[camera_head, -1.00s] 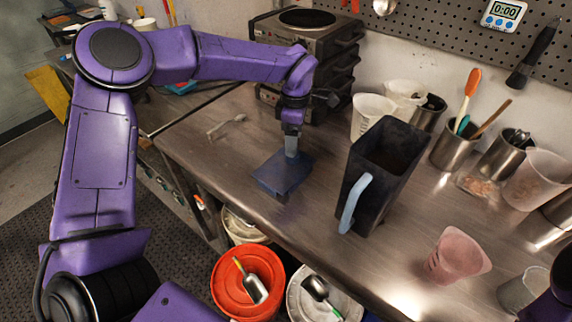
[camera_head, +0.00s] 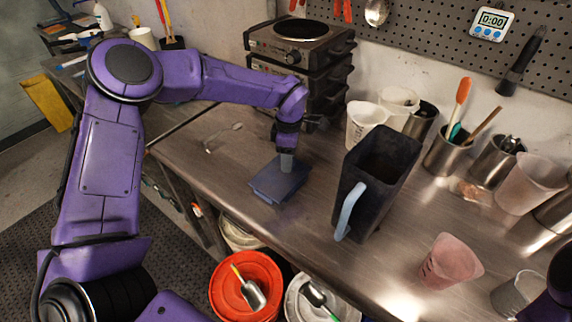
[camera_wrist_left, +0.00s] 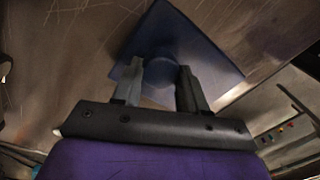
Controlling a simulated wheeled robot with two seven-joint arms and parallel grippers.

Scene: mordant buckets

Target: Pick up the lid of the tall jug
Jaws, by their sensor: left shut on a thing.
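The dark blue, square lid (camera_head: 268,188) lies flat on the metal table, left of the tall jug. It also shows in the left wrist view (camera_wrist_left: 214,66), with a round raised part between the fingers. My left gripper (camera_head: 286,163) points down at the lid's middle and is shut on that raised part, which the fingers partly hide. The tall dark jug (camera_head: 362,200) stands upright and open, with a pale blue handle on its front left. A purple part of my right arm shows at the lower right edge, but its gripper is out of view.
A pink cup (camera_head: 450,262) stands right of the jug. White cups (camera_head: 364,124) and metal containers (camera_head: 445,155) line the back. Stacked hot plates (camera_head: 300,58) stand behind my left gripper, and a spoon (camera_head: 222,137) lies left of the lid. Buckets (camera_head: 245,287) stand below the front edge.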

